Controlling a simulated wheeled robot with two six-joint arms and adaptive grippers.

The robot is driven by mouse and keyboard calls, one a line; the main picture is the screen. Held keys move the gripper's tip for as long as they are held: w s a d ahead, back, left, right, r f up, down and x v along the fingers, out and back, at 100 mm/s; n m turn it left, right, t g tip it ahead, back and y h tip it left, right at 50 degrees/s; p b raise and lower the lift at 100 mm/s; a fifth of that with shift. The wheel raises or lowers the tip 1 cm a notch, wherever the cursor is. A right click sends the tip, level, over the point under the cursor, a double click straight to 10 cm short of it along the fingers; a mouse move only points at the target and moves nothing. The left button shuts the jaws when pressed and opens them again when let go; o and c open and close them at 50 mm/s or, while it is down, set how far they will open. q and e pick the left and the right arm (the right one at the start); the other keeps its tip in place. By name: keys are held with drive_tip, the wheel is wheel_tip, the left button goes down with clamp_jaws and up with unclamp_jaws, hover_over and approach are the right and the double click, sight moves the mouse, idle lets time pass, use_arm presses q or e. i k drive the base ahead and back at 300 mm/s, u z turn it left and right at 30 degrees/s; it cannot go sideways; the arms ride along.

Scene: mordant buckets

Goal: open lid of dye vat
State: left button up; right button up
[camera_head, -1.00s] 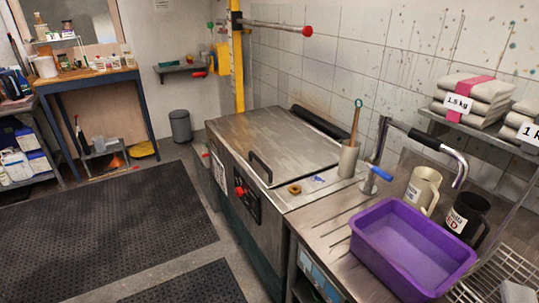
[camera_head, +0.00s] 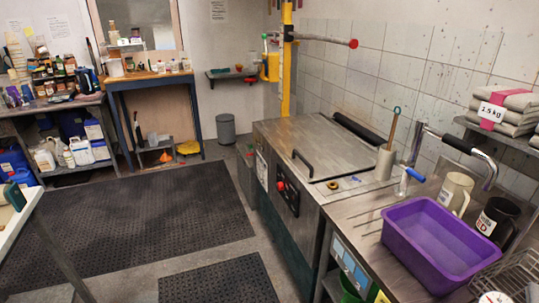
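The dye vat (camera_head: 279,208) is a steel box unit with a dark front panel and a red knob, standing right of the middle. Its flat steel lid (camera_head: 325,140) is shut, lying level on top. A black bar handle (camera_head: 302,162) stands up near the lid's front left edge. A black roll-like bar (camera_head: 359,127) runs along the lid's back edge. Neither of my grippers is in view.
A steel counter with a purple basin (camera_head: 440,240), a tap (camera_head: 450,140) and two jugs adjoins the vat on the right. A yellow post (camera_head: 286,60) with a red-tipped arm stands behind it. Black floor mats (camera_head: 130,220) leave free floor in front. A table corner (camera_head: 15,225) is at left.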

sight(320, 148)
drive_tip(key=u, duration=0.4)
drive_tip(key=i, duration=0.8)
drive_tip(key=z, duration=0.7)
drive_tip(key=i, duration=0.7)
drive_tip(key=z, duration=0.75)
